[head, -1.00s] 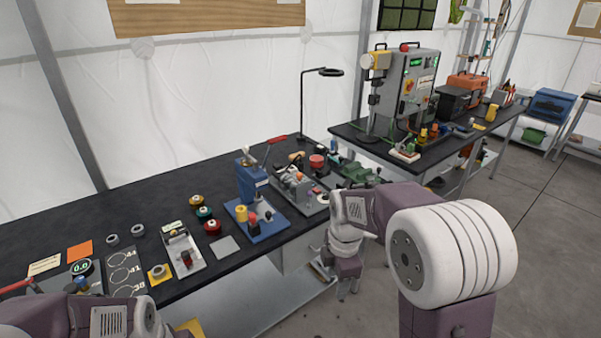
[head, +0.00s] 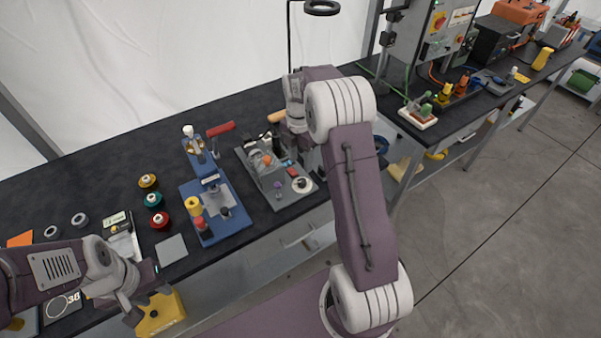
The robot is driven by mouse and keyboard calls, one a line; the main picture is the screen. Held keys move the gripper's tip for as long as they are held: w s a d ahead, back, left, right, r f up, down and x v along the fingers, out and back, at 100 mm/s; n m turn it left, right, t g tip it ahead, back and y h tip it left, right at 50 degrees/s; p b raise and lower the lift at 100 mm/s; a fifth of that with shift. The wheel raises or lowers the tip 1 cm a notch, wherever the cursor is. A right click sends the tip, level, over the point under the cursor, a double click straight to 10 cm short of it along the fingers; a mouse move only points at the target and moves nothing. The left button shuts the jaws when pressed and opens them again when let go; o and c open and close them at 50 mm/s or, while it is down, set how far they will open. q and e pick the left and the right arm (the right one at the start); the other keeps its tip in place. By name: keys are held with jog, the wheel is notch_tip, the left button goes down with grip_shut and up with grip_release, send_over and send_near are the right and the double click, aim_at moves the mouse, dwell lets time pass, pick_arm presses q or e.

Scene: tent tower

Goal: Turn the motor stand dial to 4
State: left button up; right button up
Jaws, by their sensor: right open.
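A grey bench fixture (head: 262,172), which looks like the motor stand, sits on the black bench right of the blue press. A round white disc with a dark centre (head: 302,185), possibly its dial, is at its front right corner; no numbers or pointer are readable. My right gripper (head: 305,158) is above the fixture's right side, open, largely hidden by its own wrist and arm; contact with the fixture cannot be told. My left gripper (head: 146,304) is at the bench's front edge, lower left, away from the fixture; its jaw state is unclear.
The blue press (head: 215,205) stands left of the fixture. Several coloured spools (head: 153,200) and a grey plate (head: 171,249) lie further left. A yellow object (head: 160,314) is beside my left gripper. A lamp (head: 321,7) rises behind. A second bench with a grey cabinet (head: 440,25) stands right.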

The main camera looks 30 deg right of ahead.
aim_at(302, 180)
jog(key=f, duration=0.8)
jog(key=shift+w+d+f+p, duration=0.1)
jog(key=shift+d+p, duration=0.25)
jog(key=shift+d, duration=0.05)
jog(key=shift+a+f, duration=0.15)
jog(key=shift+f, duration=0.35)
grip_shut()
